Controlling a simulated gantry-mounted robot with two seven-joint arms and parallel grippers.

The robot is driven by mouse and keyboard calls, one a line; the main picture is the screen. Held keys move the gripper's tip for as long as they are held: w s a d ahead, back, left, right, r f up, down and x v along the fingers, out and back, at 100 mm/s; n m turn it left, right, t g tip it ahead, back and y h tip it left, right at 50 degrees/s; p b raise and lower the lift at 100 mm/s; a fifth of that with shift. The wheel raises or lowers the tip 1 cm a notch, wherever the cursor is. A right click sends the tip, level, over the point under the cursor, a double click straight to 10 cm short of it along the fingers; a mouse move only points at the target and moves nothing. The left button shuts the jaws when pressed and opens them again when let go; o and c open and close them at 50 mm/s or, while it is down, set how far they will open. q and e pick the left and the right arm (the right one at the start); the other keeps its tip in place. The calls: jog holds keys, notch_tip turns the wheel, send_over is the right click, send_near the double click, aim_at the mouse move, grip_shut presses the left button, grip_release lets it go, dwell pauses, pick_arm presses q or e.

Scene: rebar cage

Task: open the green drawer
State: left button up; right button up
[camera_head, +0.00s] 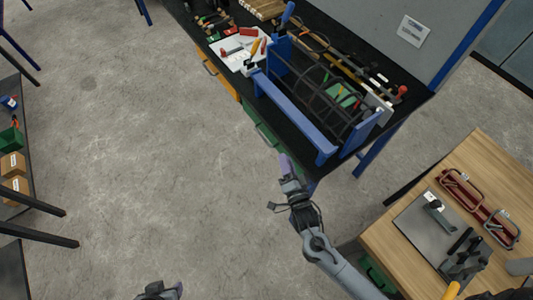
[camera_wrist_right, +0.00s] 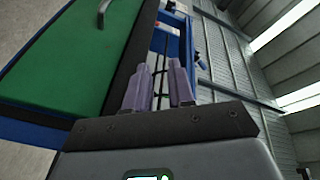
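The green drawer (camera_head: 262,130) is in the front of the black workbench and looks closed. In the right wrist view its green front (camera_wrist_right: 75,60) fills the left side, with a metal handle (camera_wrist_right: 103,12) near the top edge. My right gripper (camera_head: 285,165) is just below and right of the drawer in the head view. In the wrist view its two purple fingers (camera_wrist_right: 157,85) stand apart with nothing between them, clear of the handle. My left gripper (camera_head: 176,289) shows only partly at the bottom edge; its fingers are too cut off to read.
An orange drawer (camera_head: 218,72) is left of the green one. On the workbench stands a blue frame (camera_head: 295,110) with a rebar cage. A wooden table (camera_head: 475,165) with red clamps is at right, with another green front (camera_head: 376,276) below it.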

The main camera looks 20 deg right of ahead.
jog(key=t+b, duration=0.2)
jog(key=b, duration=1.1)
send_near(266, 141)
jog(key=s, duration=0.1)
jog(key=f, duration=0.1)
jog(key=b+x, duration=0.3)
jog(key=x, duration=0.8)
jog(key=shift+r, duration=0.15)
grip_shut()
